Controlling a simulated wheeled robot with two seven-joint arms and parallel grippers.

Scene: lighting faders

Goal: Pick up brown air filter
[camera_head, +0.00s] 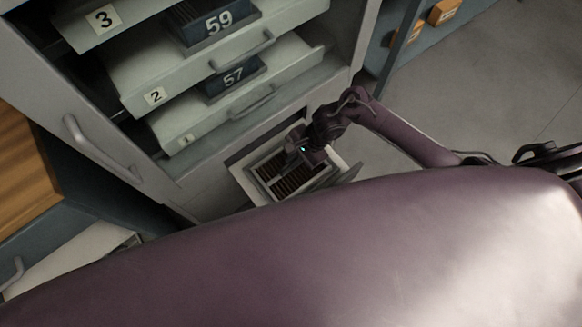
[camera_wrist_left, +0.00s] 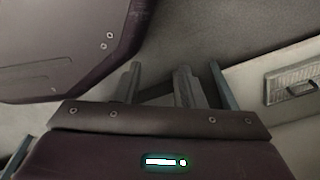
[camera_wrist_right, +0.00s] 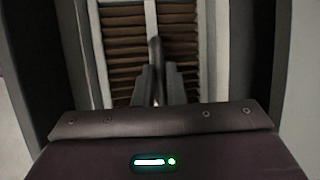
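The brown air filter (camera_head: 292,184) has brown pleats in a pale frame with a light middle strip. It lies in the open bottom compartment of the cabinet. The pleats also show in the right wrist view (camera_wrist_right: 122,52), with a dark upright handle (camera_wrist_right: 155,52) over the middle strip. My right gripper (camera_head: 296,152) is above the filter; its fingers (camera_wrist_right: 162,88) are close together with the handle between them and look shut on it. They hide the handle's near end. My left gripper (camera_wrist_left: 157,82) has its fingers apart with nothing between them; it is out of the head view.
Open drawers with dark boxes marked 59 (camera_head: 218,22) and 57 (camera_head: 234,77) overhang behind the compartment. Compartment walls stand close on both sides of my right gripper. A wooden-topped cabinet (camera_head: 22,165) is at left. Floor (camera_head: 470,95) is clear at right.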

